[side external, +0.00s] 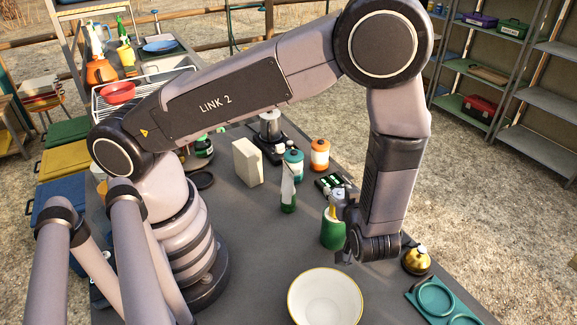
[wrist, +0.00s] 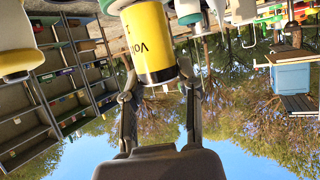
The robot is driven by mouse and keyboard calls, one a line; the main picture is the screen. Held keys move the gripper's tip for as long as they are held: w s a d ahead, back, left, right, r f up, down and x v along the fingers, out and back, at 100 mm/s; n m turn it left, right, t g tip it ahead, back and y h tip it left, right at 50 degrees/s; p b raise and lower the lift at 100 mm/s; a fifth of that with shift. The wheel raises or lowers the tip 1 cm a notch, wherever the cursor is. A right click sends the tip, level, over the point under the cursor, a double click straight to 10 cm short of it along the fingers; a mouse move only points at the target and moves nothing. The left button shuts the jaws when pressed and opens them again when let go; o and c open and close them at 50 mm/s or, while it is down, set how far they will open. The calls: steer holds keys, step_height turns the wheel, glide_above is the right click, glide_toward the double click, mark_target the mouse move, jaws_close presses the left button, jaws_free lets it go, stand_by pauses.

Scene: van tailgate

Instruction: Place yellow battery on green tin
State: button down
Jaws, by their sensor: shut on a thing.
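The yellow battery (wrist: 150,45), with black lettering and a dark end cap, is between the fingers of my gripper (wrist: 158,95) in the wrist view, which shows the scene upside down. My gripper (side external: 350,215) is shut on it. In the side view the battery (side external: 337,199) shows only in small part, upright beside my wrist. The green tin (side external: 332,231) stands on the table directly below the battery, its right side partly hidden by my gripper. I cannot tell whether the battery touches the tin's top.
A white bowl (side external: 325,297) stands in front, with a gold flask (side external: 416,260) and a teal tray (side external: 440,300) to the right.

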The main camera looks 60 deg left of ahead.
steer(key=shift+f, duration=0.1)
steer(key=c, duration=0.7)
jaws_free()
steer(key=shift+c, duration=0.2)
